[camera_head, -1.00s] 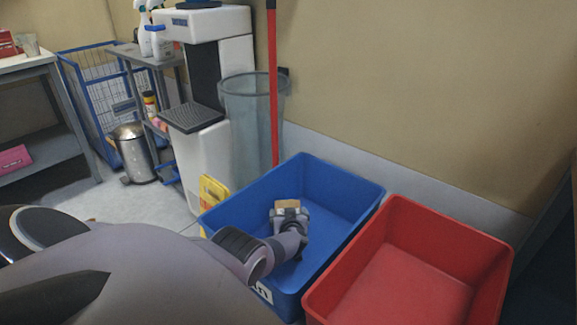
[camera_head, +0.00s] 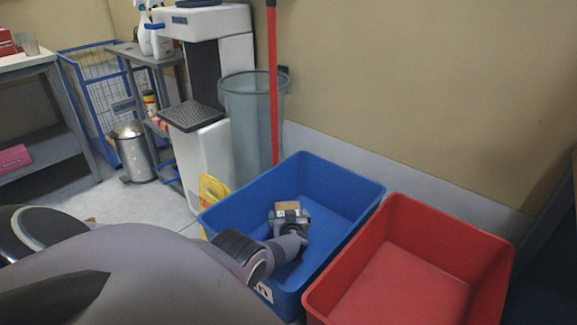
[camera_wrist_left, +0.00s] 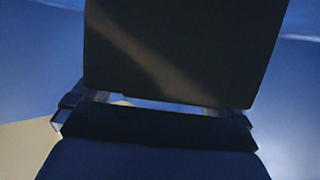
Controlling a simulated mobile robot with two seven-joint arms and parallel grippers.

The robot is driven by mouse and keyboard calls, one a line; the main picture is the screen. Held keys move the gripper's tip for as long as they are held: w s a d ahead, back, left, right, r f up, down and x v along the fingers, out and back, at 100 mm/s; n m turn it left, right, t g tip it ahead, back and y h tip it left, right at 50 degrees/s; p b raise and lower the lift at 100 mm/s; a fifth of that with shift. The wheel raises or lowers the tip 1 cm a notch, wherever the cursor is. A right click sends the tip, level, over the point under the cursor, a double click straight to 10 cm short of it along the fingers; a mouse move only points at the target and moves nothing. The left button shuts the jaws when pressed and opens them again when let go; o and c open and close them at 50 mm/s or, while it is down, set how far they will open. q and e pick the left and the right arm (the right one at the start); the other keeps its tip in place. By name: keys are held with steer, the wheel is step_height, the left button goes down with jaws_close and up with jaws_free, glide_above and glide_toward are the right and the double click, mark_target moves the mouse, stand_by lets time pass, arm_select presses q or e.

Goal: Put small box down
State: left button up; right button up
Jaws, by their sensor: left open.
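The small box (camera_head: 287,206) is tan and sits inside the blue crate (camera_head: 341,175), at the tip of my left gripper (camera_head: 289,215). In the left wrist view the box (camera_wrist_left: 180,45) appears as a large, dark, shaded face directly in front of the gripper (camera_wrist_left: 155,108). The jaws are open around or right beside the box; I cannot tell whether they touch it. The box's underside is hidden, so its contact with the crate floor cannot be seen. My right gripper is not in view.
A red crate (camera_head: 415,285) stands empty to the right of the blue one. A grey bin (camera_head: 254,125) with a red pole (camera_head: 272,90) stands behind the blue crate. A white machine (camera_head: 207,150) is at the left. The blue crate's right part is clear.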

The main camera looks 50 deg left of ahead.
arm_select(q)
steer(key=p+v, duration=0.5)
steer(key=shift+s+d+r+p, duration=0.15)
steer(key=shift+r+p, duration=0.15)
steer(key=shift+p, duration=0.05)
steer(key=shift+s+d+r, duration=0.1)
steer(key=shift+s+d, duration=0.1)
steer(key=shift+s+d+p, duration=0.25)
steer(key=shift+d+p, duration=0.1)
steer(key=shift+p, duration=0.2)
